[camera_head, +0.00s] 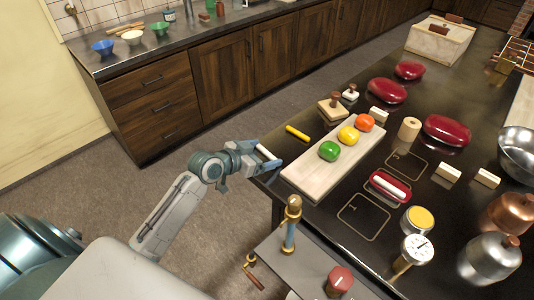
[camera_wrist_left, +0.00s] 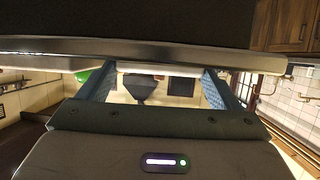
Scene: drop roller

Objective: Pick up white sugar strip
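The white sugar strip (camera_head: 267,153) is a short pale rod. My left gripper (camera_head: 264,157) has it lengthwise between its two fingers at the near left table edge. In the left wrist view the strip (camera_wrist_left: 160,67) spans from one blue-grey fingertip to the other, and both ends appear to touch the fingers of my left gripper (camera_wrist_left: 157,85). Another white strip (camera_head: 389,187) lies on a red glossy piece in a tray on the table. My right gripper is not in view.
A yellow strip (camera_head: 297,132) lies close behind the gripper. Red glossy mounds, a dial gauge (camera_head: 416,249) and metal pots stand farther right. Open floor lies left of the table.

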